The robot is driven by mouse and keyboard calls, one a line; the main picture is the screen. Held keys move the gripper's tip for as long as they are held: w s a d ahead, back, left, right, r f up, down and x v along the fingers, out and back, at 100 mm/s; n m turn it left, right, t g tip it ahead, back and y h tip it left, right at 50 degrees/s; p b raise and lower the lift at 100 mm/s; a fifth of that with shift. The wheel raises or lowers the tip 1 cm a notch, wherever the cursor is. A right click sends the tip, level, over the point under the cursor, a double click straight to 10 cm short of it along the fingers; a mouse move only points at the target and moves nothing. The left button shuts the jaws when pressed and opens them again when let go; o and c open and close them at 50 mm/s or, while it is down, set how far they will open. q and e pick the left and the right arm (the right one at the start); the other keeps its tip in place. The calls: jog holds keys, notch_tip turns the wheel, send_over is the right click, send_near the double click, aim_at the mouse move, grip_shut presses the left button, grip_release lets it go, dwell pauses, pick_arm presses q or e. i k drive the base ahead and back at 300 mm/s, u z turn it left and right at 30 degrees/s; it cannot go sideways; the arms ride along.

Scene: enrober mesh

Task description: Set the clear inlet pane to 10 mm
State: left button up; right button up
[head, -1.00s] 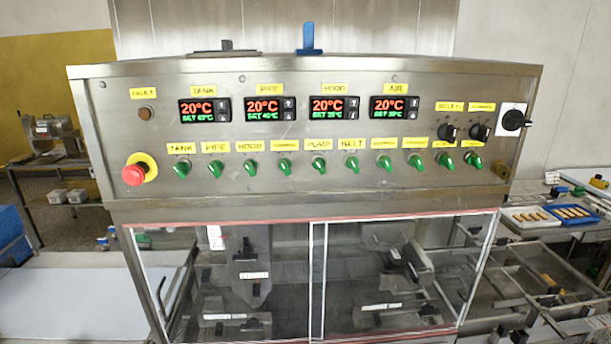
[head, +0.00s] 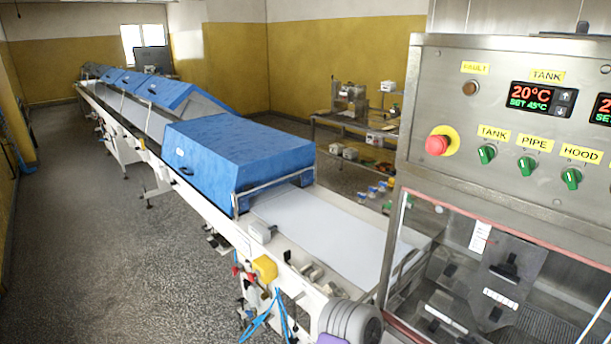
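The enrober stands at the right, cut off by the picture edge. Below its steel control panel (head: 470,140) is a clear pane (head: 435,225) with a reddish strip along its top. I cannot tell whether this is the inlet pane, and no gap size can be read. A small white label with faint marks (head: 480,236) shows near the pane's top; the marks are too small to read. Dark metal parts (head: 510,262) show behind the pane. Neither gripper is in view.
A long conveyor with a white belt (head: 325,228) and blue covers (head: 238,150) runs to the far left. A red stop button (head: 437,145) is on the panel. A grey motor (head: 352,325) sticks out at the bottom. The speckled floor (head: 95,240) at left is clear.

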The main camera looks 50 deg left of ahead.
aim_at(249, 188)
jog(key=u, duration=3)
jog(key=i, duration=4.15)
jog(key=z, duration=3.1)
